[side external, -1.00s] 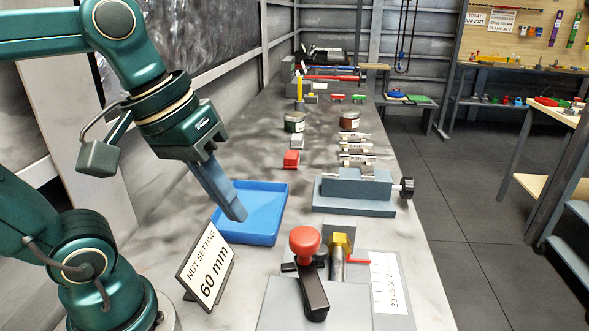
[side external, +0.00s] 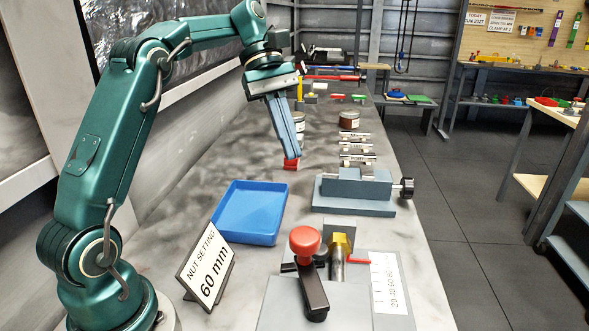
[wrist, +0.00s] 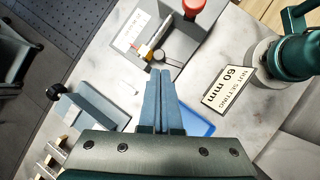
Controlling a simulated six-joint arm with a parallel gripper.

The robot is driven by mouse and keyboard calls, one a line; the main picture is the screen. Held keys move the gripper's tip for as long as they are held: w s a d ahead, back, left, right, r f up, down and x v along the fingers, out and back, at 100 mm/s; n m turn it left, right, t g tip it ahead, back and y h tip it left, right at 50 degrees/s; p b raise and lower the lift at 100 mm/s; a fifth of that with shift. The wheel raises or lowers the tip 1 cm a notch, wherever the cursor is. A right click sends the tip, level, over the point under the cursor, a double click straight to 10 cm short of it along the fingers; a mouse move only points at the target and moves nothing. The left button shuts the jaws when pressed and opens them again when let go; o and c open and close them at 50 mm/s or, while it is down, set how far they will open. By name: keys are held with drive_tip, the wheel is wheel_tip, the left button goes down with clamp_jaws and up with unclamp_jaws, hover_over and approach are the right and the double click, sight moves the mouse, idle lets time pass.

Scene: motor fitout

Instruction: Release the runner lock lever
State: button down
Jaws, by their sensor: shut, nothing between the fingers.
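The fixture (side external: 276,306) stands at the front of the bench. It carries a black lever (side external: 314,290) with a round red knob (side external: 305,241) and a thin red arm (side external: 358,261) beside a yellow nut (side external: 341,242) on a metal rod; I cannot tell which is the runner lock lever. In the wrist view the red knob (wrist: 195,7) and yellow nut (wrist: 145,50) lie beyond my fingertips. My gripper (side external: 290,153) is shut and empty, well behind the fixture. Its tips overlap a small red block (side external: 291,164) in the side view; contact cannot be told.
A blue tray (side external: 247,233) lies between gripper and fixture. A sign reading "NUT SETTING 60 mm" (side external: 207,266) stands left of the fixture. A grey-blue vise (side external: 355,195) with a black knob stands to the right. Jars and labelled metal pieces (side external: 356,148) are farther back.

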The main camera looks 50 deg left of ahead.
drive_tip(key=w+a+f+n+h, duration=0.1)
drive_tip(key=a+f+n, duration=0.1)
drive_tip(key=a+f, duration=0.4)
drive_tip(key=shift+w+a+f+n+h, duration=0.15)
drive_tip(key=shift+a+f+n+h, duration=0.2)
drive_tip(key=shift+f, duration=0.4)
drive_tip(key=shift+d+f, duration=0.1)
drive_tip(key=x, duration=1)
drive_tip(key=shift+d, duration=0.15)
drive_tip(key=shift+s+d, duration=0.2)
drive_tip(key=shift+d, duration=0.85)
drive_tip(key=shift+d+f, duration=0.2)
drive_tip(key=shift+d, duration=0.45)
